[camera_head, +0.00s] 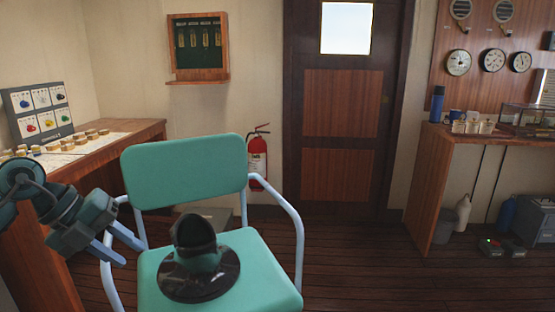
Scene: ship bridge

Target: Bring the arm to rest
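My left arm comes in from the left edge. Its gripper (131,254) is at the left, beside the green chair's armrest. Its two blue-grey fingers stand apart with nothing visible between them, so it is open and empty. The fingers overlap the chair's pale blue frame in the picture; I cannot tell whether they touch it. My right arm and gripper are not in view.
The green chair (184,172) stands close in front. A dark round-based thing (199,284) shows against its seat. A wooden desk (142,132) with small pieces is at left. A fire extinguisher (257,157) and door (341,173) are behind.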

